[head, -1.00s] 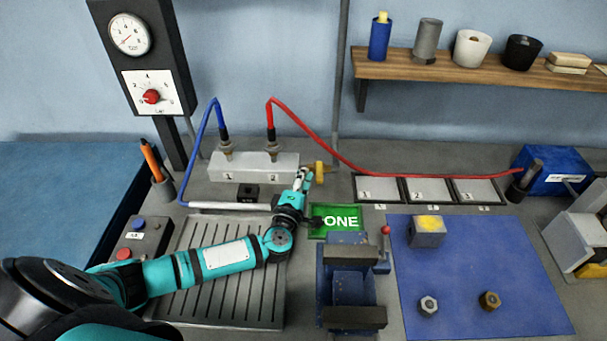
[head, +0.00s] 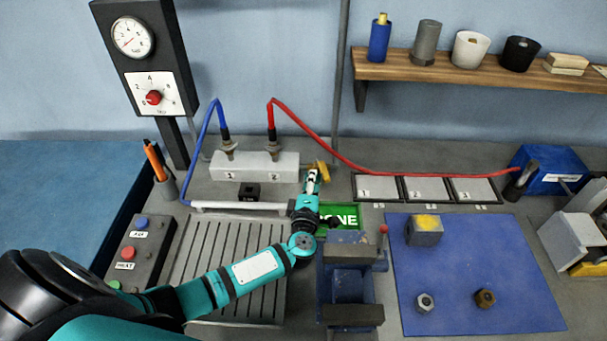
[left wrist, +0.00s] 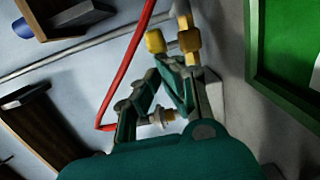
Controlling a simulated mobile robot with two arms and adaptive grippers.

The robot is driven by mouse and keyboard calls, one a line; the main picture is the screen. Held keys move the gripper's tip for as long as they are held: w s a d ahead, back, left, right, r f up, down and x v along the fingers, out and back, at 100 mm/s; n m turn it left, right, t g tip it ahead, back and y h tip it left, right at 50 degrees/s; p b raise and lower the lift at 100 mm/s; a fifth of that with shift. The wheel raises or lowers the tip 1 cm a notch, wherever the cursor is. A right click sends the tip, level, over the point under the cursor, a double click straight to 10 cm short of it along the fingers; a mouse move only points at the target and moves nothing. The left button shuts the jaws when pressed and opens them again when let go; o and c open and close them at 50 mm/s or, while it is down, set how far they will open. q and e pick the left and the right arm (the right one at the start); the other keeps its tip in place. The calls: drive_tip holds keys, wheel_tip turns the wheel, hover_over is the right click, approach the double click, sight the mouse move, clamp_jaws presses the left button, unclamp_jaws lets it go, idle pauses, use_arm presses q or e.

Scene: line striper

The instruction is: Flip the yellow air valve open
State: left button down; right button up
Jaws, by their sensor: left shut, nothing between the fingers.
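The yellow air valve (head: 323,171) sits at the right end of the grey block with ports 1 and 2 (head: 254,166). In the left wrist view its yellow parts (left wrist: 156,41) show just beyond the fingertips. My left gripper (head: 313,173) is shut and empty, close beside the valve on its left and near side. In the left wrist view the fingertips (left wrist: 172,64) meet just short of the yellow parts; I cannot tell whether they touch. My right gripper is in neither view.
A green sign (head: 340,217) lies behind the blue vise (head: 347,285), partly covered by my arm. A red hose (head: 318,137) arches over the valve. Three numbered trays (head: 428,190) lie to the right. A gauge panel (head: 146,60) stands at the left.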

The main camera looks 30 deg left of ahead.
use_arm(q)
wheel_tip(320, 180, up, 10)
idle(0.7)
